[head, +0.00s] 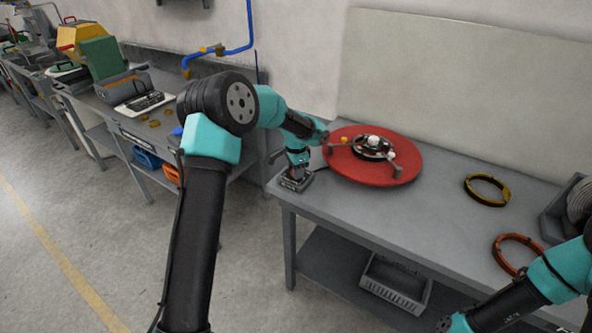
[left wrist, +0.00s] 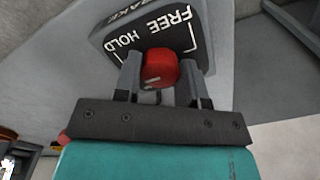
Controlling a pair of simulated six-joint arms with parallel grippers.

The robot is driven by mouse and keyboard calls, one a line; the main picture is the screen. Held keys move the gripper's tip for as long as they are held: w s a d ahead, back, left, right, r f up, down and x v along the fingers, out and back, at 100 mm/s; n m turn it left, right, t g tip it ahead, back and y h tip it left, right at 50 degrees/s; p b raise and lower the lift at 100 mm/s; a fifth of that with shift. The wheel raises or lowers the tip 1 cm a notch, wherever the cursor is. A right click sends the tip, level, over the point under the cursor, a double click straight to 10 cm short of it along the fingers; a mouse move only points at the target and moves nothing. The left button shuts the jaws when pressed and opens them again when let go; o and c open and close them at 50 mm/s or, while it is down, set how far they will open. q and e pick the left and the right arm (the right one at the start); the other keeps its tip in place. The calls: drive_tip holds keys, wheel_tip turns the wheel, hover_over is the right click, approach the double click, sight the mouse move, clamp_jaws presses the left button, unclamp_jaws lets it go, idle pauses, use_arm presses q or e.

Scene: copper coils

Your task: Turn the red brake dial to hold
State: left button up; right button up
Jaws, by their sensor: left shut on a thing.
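The red brake dial (left wrist: 162,66) sits on a dark panel (left wrist: 118,22) lettered BRAKE, FREE and HOLD in white, seen slantwise in the left wrist view. My left gripper (left wrist: 160,74) has one finger on each side of the dial and is shut on it. A small pale mark shows on the dial's lower left side; which label the dial points to I cannot tell. In the head view my left gripper (head: 297,174) is at the brake box (head: 296,184) on the bench's left front corner and hides the dial.
A red turntable (head: 405,158) with a dark hub (head: 373,148) stands right of the box on the grey bench (head: 345,208). A yellow-black coil (head: 487,189) and a copper coil (head: 508,252) lie farther right. My right forearm crosses the lower right.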

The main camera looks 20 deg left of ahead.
use_arm(q)
drive_tip(key=o, duration=0.9)
wheel_tip(320, 180, up, 18)
drive_tip(key=shift+f, duration=0.25)
drive_tip(key=shift+f, duration=0.15)
